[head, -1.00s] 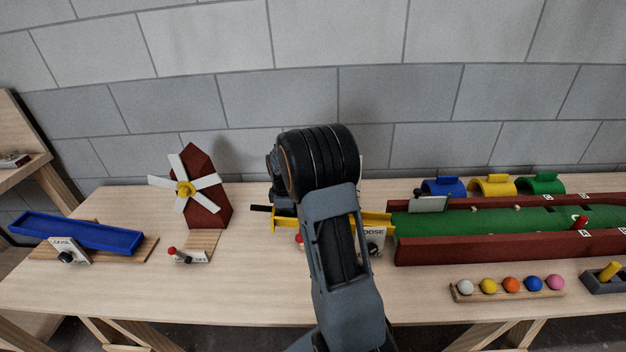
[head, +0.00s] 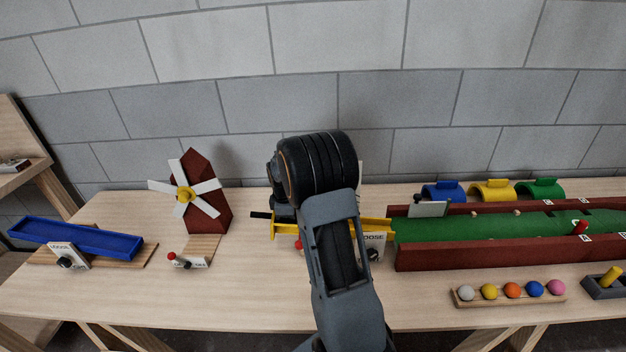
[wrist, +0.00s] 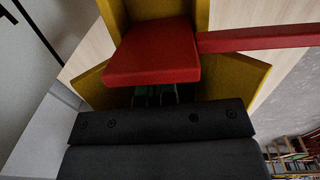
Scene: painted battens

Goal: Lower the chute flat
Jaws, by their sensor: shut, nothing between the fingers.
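A yellow chute (head: 284,229) lies at mid-table, its right end (head: 378,225) at the end of a green lane. My arm hides its middle, and I cannot tell its tilt. A white plate reading LOOSE (head: 374,238) with a dark knob stands by it. In the wrist view the yellow walls (wrist: 235,75) flank a flat red block (wrist: 155,55) with a red bar (wrist: 260,39) running right. My gripper (wrist: 155,95) is shut and empty, its fingers partly hidden beneath the red block. I cannot tell whether they touch. In the head view my arm hides the gripper.
A blue trough (head: 75,238) with another LOOSE plate (head: 67,256) is at the left, near a windmill (head: 195,195). The red-walled green lane (head: 450,228) fills the right. A ball rack (head: 510,297) stands in front of it. The front middle-left table is clear.

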